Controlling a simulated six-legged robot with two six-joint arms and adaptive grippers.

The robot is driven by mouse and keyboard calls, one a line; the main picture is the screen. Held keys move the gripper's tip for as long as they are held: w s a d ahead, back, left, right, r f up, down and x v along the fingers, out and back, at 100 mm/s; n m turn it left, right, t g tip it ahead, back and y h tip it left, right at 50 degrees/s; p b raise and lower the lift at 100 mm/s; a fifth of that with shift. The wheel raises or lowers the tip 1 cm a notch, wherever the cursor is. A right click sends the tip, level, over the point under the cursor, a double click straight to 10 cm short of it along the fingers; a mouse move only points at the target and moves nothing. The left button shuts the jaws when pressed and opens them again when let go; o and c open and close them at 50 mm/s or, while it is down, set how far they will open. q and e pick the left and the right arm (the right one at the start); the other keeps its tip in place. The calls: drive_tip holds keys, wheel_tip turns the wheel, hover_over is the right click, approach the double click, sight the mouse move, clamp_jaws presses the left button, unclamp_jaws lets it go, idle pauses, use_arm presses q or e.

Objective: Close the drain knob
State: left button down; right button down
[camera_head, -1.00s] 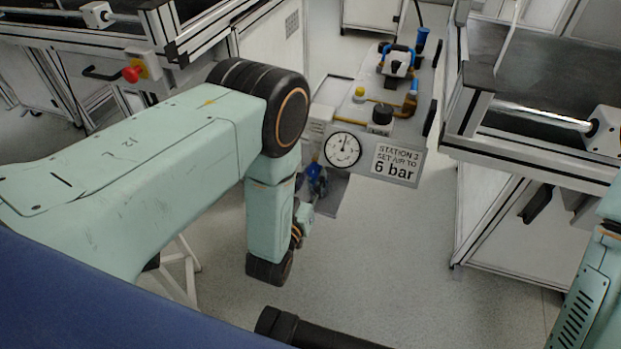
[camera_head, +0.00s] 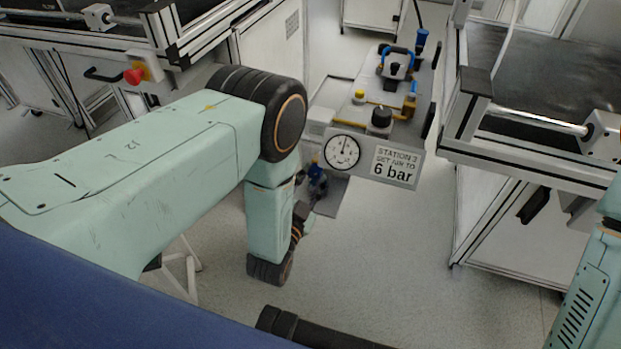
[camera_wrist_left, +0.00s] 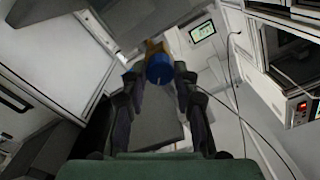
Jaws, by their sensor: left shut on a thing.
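The blue drain knob (camera_wrist_left: 160,68) sits below a brass fitting (camera_wrist_left: 155,47) in the left wrist view. My left gripper (camera_wrist_left: 160,80) is shut on the knob, with one dark finger on each side. In the head view the small blue knob (camera_head: 317,172) shows under the left side of the station, just right of my left wrist. My left gripper (camera_head: 316,183) is small and dark there, and its fingertips are hard to make out. My right gripper is out of view; only part of my right arm shows at the right edge.
The grey station carries a round gauge (camera_head: 342,152), a "6 bar" sign (camera_head: 394,166), a black knob (camera_head: 381,117) and a yellow button (camera_head: 359,96). Benches stand left and right, with a red emergency stop (camera_head: 133,76) on the left. The floor in front is clear.

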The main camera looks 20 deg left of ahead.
use_arm(q)
drive_tip(key=m, duration=0.4)
drive_tip(key=shift+m, duration=0.3)
drive_tip(key=m, duration=0.4)
drive_tip(key=shift+m, duration=0.4)
drive_tip(key=c, duration=1)
unclamp_jaws()
drive_tip(key=shift+s+a, duration=0.15)
drive_tip(key=shift+s, duration=3.6)
